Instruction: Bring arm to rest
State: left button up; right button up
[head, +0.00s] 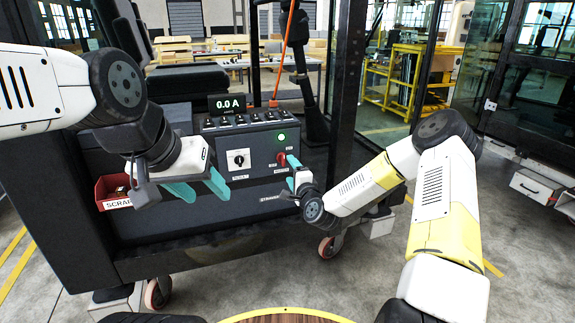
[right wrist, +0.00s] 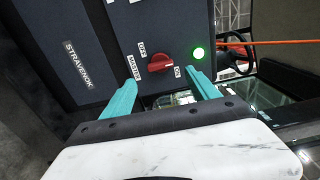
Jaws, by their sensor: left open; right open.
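The dark control box (head: 250,145) in the cab carries a red master switch (head: 281,158), a white-plated black knob (head: 238,159) and a lit green lamp (head: 281,137). My right gripper (head: 288,178) is open in front of the box near the red switch. In the right wrist view its teal fingers (right wrist: 163,84) are apart and empty, with the red switch (right wrist: 160,62) beyond their tips. Whether a finger touches the box is unclear. My left gripper (head: 200,186) is open and empty in front of the box's left side.
A red scrap bin (head: 113,192) hangs at the left beside my left gripper. A display (head: 227,103) reads 0.0 A above a row of switches. An orange cable (head: 288,45) rises from the box. Dark cab posts (head: 346,80) stand to the right. Open floor lies in front.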

jog(key=shift+s+d, duration=0.1)
jog(key=shift+s, duration=0.2)
